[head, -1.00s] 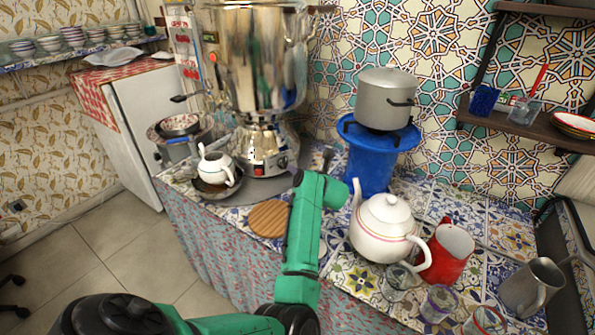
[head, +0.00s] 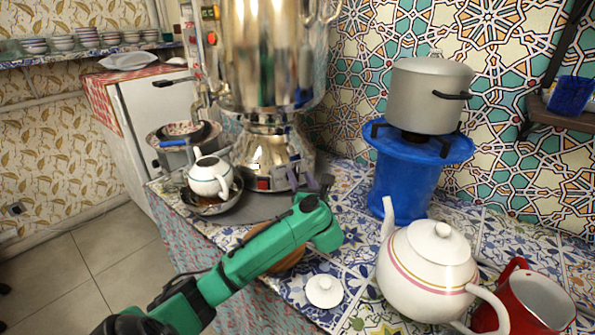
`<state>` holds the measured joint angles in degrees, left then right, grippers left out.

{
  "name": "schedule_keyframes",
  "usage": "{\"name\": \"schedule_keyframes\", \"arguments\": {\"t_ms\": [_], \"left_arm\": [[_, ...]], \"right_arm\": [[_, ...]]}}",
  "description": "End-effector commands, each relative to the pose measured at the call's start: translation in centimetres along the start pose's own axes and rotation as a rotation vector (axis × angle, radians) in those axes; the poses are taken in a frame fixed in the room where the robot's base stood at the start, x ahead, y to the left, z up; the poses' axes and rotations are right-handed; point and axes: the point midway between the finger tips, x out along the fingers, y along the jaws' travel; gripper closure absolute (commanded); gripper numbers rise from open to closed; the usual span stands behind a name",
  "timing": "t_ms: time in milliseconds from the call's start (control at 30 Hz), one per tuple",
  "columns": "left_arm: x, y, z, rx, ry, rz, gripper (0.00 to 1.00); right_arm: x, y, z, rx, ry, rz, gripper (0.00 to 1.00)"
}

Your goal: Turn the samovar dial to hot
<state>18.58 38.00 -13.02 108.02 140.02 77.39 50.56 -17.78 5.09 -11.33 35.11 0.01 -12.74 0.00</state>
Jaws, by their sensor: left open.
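The samovar (head: 268,60) is a tall shiny metal urn at the back of the tiled counter. Its base carries a red switch (head: 264,184) on the front. The dial sits just right of that switch and is largely hidden by my gripper. My left gripper (head: 311,183) is small and dark in the head view, close in front of the right side of the base. Its fingers are apart, and I cannot tell whether they touch the dial. My right gripper is not in view.
A small white teapot (head: 211,176) sits in a pan left of the base. A large white teapot (head: 428,270), a white lid (head: 324,291) and a red jug (head: 530,305) stand at the right. A grey pot (head: 428,95) rests on a blue burner (head: 405,180).

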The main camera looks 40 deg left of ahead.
Motion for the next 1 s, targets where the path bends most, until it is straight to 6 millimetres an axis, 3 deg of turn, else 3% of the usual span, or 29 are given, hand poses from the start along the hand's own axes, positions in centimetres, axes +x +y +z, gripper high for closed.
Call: {"name": "schedule_keyframes", "arguments": {"t_ms": [100,200,467,533,600,833,1000], "left_arm": [[2.4,0.0,0.0,0.001,-0.001,0.002,0.51],[3.5,0.0,0.0,-0.001,-0.001,0.001,0.51],[3.8,0.0,0.0,-0.001,0.0,0.0,0.51],[3.8,0.0,0.0,-0.001,0.0,0.0,0.7],[3.8,0.0,0.0,-0.001,0.0,0.0,0.97],[3.8,0.0,0.3,0.001,0.0,-0.004,1.0],[3.7,-0.2,1.5,0.02,0.0,-0.038,1.0]], "right_arm": [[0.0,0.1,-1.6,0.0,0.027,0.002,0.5],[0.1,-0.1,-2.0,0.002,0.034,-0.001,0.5],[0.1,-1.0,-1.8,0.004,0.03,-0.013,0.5],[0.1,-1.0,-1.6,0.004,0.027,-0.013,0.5],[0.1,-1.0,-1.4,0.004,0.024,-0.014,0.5],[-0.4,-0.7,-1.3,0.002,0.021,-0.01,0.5],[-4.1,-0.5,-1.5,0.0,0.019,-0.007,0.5]]}}
